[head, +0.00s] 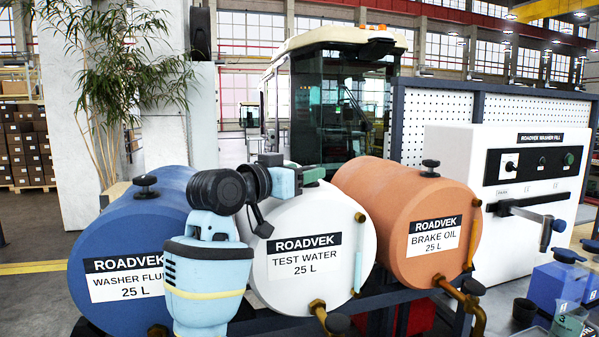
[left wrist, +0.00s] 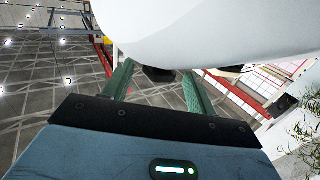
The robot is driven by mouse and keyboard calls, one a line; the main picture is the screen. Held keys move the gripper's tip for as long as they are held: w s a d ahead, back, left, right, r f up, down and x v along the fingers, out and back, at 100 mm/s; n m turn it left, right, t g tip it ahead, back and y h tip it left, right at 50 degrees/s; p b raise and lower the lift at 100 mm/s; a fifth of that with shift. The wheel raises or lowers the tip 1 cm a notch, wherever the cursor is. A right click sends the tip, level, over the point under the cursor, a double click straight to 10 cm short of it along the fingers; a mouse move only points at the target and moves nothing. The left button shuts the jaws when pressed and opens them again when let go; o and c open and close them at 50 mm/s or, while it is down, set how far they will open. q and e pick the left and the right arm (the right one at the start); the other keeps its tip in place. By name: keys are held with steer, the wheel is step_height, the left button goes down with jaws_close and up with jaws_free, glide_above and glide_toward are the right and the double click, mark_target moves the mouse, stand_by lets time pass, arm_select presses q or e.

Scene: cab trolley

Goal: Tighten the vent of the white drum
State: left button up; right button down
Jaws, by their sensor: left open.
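The white drum (head: 300,225) labelled TEST WATER lies on its side between the blue and orange drums. My left gripper (head: 316,174) is at the top of the white drum, and its arm hides part of the drum's left side. In the left wrist view the gripper (left wrist: 158,78) is open, with its green fingers apart. The dark vent knob (left wrist: 158,74) shows between the fingertips, against the white drum (left wrist: 210,30). I cannot tell if either finger touches it. In the head view the gripper hides this vent. My right gripper is not in view.
The blue drum (head: 110,225) and orange drum (head: 400,205) stand close on either side, each with a black vent knob on top. A white washer fill cabinet (head: 460,160) stands at right. Blue containers (head: 555,285) are at lower right. Brass taps stick out in front.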

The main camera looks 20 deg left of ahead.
arm_select(q)
steer(key=shift+r, duration=0.6)
step_height(320, 180, up, 3)
steer(key=shift+f, duration=0.15)
steer(key=s+d, duration=0.2)
steer(key=s, duration=0.5)
steer(key=s+d+r, duration=0.1)
steer(key=s+d, duration=0.2)
steer(key=s, duration=0.5)
steer(key=shift+s, duration=0.15)
steer(key=shift+f, duration=0.1)
